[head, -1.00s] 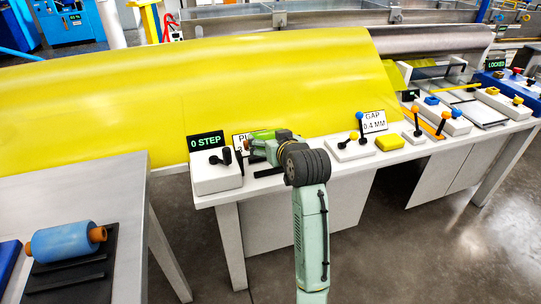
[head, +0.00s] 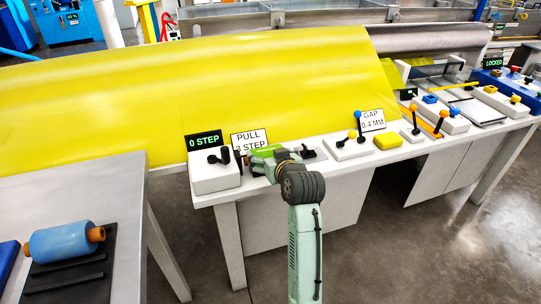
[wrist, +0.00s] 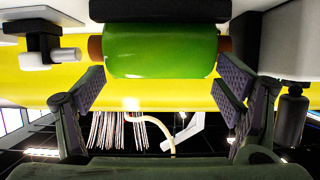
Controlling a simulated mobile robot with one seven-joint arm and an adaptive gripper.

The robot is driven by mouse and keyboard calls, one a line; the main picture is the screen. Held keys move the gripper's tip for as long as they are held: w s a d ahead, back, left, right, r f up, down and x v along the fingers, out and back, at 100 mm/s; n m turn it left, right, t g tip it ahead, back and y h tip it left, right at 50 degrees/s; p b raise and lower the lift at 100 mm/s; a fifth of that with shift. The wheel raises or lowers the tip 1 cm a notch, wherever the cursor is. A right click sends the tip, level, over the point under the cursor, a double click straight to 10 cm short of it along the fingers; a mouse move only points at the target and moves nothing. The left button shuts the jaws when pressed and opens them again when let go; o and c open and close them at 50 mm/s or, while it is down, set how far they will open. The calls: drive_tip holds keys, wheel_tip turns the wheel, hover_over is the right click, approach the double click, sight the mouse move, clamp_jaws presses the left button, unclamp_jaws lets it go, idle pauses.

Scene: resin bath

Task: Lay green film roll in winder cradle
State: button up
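The green film roll (wrist: 160,50) lies crosswise in the wrist view, a brown core end showing at each side. It also shows in the head view (head: 264,151), just left of my gripper's dark wrist, low over the white bench. A black block (wrist: 165,10), perhaps part of the winder cradle, is at the roll's edge in the wrist view. I cannot tell whether the roll rests on it.
A white box with a black knob (head: 215,172) stands left of the roll under the "0 STEP" display. Yellow film (head: 180,90) hangs behind. A blue roll (head: 62,241) lies on a black rack at left.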

drive_tip(key=shift+o, duration=1.4)
drive_tip(key=shift+r, duration=0.1)
drive_tip(key=shift+r, duration=0.25)
drive_tip(key=b+v, duration=0.1)
drive_tip(key=v, duration=1.1)
